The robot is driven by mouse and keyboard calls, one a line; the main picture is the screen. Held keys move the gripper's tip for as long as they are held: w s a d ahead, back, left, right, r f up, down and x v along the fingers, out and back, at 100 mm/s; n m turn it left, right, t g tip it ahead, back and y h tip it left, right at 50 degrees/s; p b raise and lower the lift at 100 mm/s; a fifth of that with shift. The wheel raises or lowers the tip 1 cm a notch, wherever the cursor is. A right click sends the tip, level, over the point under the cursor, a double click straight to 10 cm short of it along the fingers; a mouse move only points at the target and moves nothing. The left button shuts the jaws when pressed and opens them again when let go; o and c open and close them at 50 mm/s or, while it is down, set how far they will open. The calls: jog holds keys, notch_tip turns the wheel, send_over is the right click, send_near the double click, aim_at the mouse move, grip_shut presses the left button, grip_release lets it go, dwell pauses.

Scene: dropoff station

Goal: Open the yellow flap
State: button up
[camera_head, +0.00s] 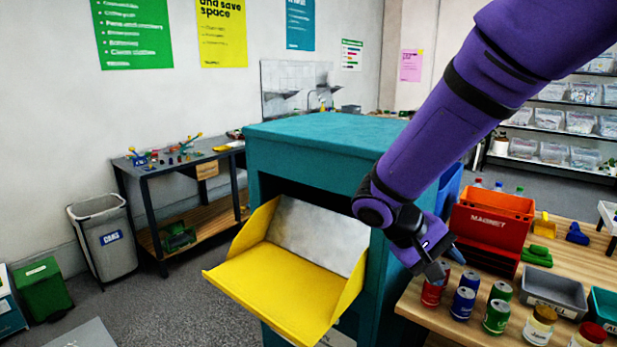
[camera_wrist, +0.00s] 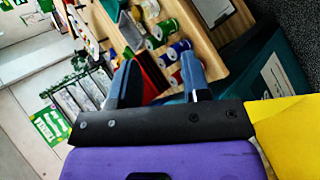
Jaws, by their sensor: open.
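The yellow flap (camera_head: 270,287) is on the front of a teal cabinet (camera_head: 330,133). It is tilted down and outward like a chute, with side walls, and a grey-white panel (camera_head: 318,236) shows behind it in the opening. In the wrist view a yellow surface of the flap (camera_wrist: 290,130) shows at the lower right. My gripper (camera_head: 440,268) is to the right of the flap, apart from it, near the table's cans. In the wrist view my gripper (camera_wrist: 160,75) has its two fingers spread, with nothing held between them.
A wooden table (camera_head: 440,312) at the right holds several cans (camera_head: 462,303), jars, a grey bin (camera_head: 553,290) and a red-orange MAGNET box (camera_head: 487,228). A grey CANS bin (camera_head: 105,240) and a workbench (camera_head: 180,165) stand at the left. Floor in front of them is clear.

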jog(key=s+d+r+t+y, duration=0.2)
jog(key=s+d+r+y, duration=0.1)
jog(key=s+r, duration=0.4)
jog(key=s+d+r+m+t+y, duration=0.1)
jog(key=s+d+r+t+y, duration=0.2)
jog(key=s+r+y, duration=0.3)
jog(key=s+r, duration=0.1)
jog(key=s, duration=0.1)
jog(key=shift+s+d+m+t, duration=0.15)
jog(key=shift+s+m+t, duration=0.15)
jog(key=shift+s+r+t, duration=0.2)
jog(key=shift+s+t, duration=0.2)
